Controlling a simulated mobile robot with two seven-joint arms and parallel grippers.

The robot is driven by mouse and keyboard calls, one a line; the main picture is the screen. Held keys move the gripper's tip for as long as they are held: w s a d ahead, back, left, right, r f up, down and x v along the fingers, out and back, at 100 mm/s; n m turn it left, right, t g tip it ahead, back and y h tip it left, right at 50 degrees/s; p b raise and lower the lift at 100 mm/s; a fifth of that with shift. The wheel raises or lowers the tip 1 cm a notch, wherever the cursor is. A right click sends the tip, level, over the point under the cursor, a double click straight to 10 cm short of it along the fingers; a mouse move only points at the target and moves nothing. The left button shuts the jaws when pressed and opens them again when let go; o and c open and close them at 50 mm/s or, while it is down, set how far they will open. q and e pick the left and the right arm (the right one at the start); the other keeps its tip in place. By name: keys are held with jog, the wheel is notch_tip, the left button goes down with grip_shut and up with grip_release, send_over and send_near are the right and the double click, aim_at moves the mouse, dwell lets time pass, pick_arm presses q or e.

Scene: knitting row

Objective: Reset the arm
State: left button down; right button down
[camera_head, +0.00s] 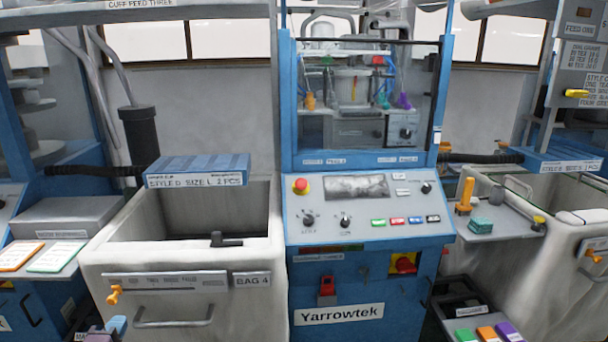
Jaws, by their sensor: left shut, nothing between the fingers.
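My right gripper is not in view.
A blue Yarrowtek machine (340,285) stands in the centre, with a sloped control panel (375,209) and a red button (300,186). A blue labelled box (197,170) lies across the bin's back. Another bin (560,270) and a small shelf (500,225) stand right.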

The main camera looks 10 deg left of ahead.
pick_arm(q)
jog(key=s+d+f+m+g+h, duration=0.1)
jog(key=s+d+m+h, duration=0.1)
jog(key=d+m, duration=0.5)
jog(key=s+d+f+m+g+h, duration=0.1)
jog(key=d+f+m+h, duration=0.1)
jog(key=d+m, duration=0.5)
jog(key=s+d+f+m+g, duration=0.2)
jog(key=s+d+f+m, duration=0.1)
jog(key=s, duration=0.7)
jog(key=s+d+f+m+g, duration=0.2)
jog(key=s+d+f+m, duration=0.2)
jog(key=s, duration=0.5)
jog(key=shift+s+d+f, duration=0.4)
jog(key=shift+d+f, duration=0.2)
jog(key=shift+d, duration=0.35)
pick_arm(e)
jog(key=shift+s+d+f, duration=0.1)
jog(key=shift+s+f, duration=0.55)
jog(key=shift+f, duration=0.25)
